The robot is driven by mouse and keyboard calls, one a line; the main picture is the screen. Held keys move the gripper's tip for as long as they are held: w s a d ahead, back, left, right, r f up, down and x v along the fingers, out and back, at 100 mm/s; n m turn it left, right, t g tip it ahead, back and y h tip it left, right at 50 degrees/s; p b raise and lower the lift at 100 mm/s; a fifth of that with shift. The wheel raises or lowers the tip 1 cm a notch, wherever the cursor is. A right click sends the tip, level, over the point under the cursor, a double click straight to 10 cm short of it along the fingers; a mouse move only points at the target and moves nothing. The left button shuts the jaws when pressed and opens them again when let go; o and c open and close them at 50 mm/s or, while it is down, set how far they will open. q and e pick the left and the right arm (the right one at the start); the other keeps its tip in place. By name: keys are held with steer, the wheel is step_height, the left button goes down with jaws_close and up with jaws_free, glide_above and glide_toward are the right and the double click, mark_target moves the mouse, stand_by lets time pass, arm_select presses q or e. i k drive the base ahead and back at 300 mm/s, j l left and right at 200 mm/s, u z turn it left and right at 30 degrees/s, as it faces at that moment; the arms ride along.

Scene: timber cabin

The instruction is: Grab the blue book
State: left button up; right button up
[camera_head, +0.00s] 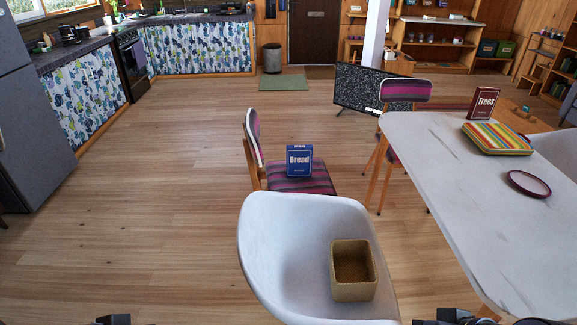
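The blue book (299,161), with "Bread" in white on its cover, stands upright on the pink and dark striped seat of a wooden chair (307,186). Its front cover faces me and nothing touches it except the seat. Only small dark parts of my own arms show at the bottom edge, at left and right. The fingers of both grippers are out of the frame, far in front of and below the book.
A white shell chair (283,250) holding a tan open box (353,290) stands between me and the book. A white table (433,152) at right bears a red book (484,102), a striped item (497,138) and a round dish (528,184). The floor at left is clear.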

mark_target(298, 157)
steer(key=i+j, duration=0.1)
steer(key=j, duration=0.4)
steer(key=i+j+z, duration=0.1)
steer(key=j, duration=0.4)
steer(key=j+z, duration=0.1)
steer(key=j, duration=0.35)
steer(key=i+j+z, duration=0.2)
steer(key=i+j, duration=1.05)
steer(key=i, duration=0.3)
steer(key=i+j, duration=0.1)
steer(key=i, duration=0.35)
steer(key=i+j+z, duration=0.1)
steer(key=i, duration=0.35)
steer(key=i+j, duration=0.2)
steer(key=i, duration=0.25)
